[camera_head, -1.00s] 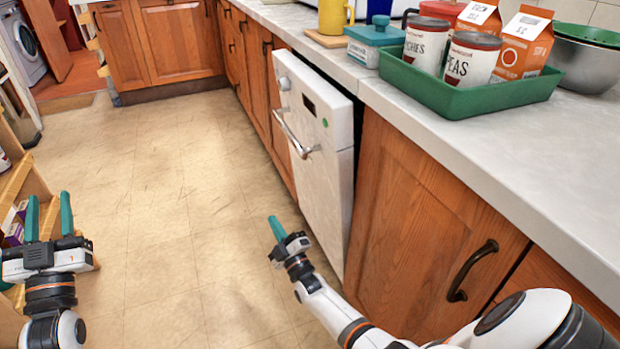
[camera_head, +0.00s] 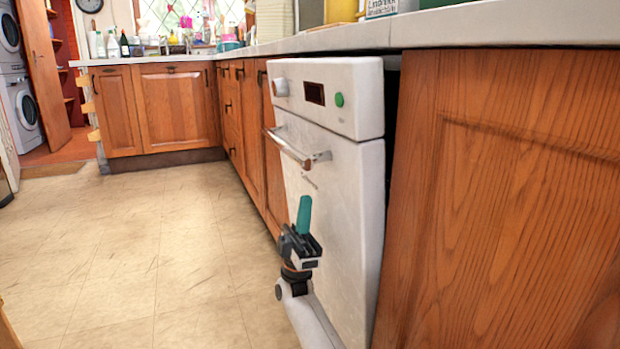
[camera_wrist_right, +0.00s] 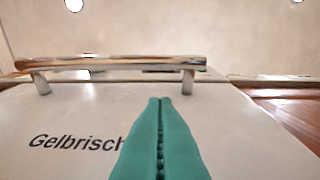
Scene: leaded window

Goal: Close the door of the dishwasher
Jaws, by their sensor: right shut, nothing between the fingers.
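The white dishwasher door (camera_head: 335,190) stands nearly upright under the counter, slightly ajar, with a dark gap along its top and right edge. Its metal bar handle (camera_head: 290,147) runs across the upper front, below the control panel. The handle also shows in the right wrist view (camera_wrist_right: 110,64), above lettering on the door. My right gripper (camera_head: 304,213) is shut and empty, its teal fingers pointing up in front of the door below the handle. Whether the fingers touch the door, I cannot tell. My left gripper is out of view.
Wooden cabinets flank the dishwasher, one close on the right (camera_head: 510,190). The counter (camera_head: 470,27) runs above with items on it. The tiled floor (camera_head: 130,260) to the left is clear. Stacked washing machines (camera_head: 22,105) stand far left.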

